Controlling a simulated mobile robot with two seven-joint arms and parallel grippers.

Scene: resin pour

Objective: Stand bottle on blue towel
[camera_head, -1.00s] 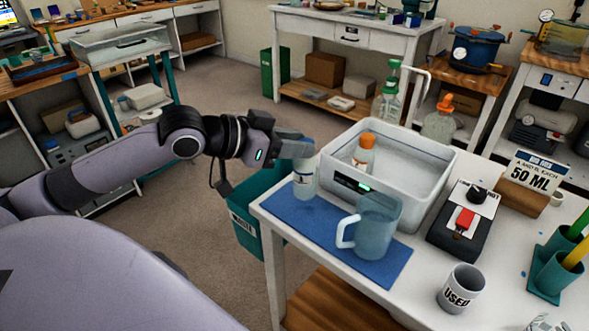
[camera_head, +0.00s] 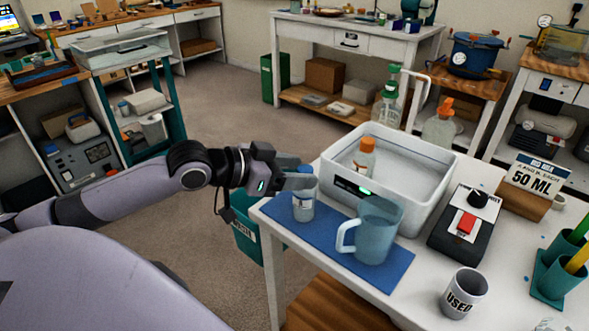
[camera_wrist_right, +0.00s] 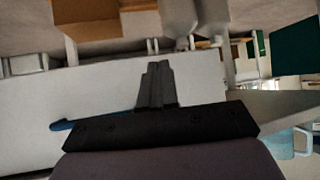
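The bottle (camera_head: 303,208) is clear and upright, with a white label and a blue cap. It is over the left part of the blue towel (camera_head: 385,272) on the white table; I cannot tell whether its base touches the cloth. My left gripper (camera_head: 298,181) is at the bottle's upper part, with its fingers closed around it and hiding some of it. My right gripper (camera_wrist_right: 159,84) shows only in the right wrist view, its fingers together and nothing between them.
A blue pitcher (camera_head: 375,235) stands on the towel, right of the bottle. Behind it is a white tub (camera_head: 420,207) with an orange-capped bottle (camera_head: 364,157) in it. A black device with a red switch (camera_head: 465,223) and a "USED" cup (camera_head: 463,293) stand to the right.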

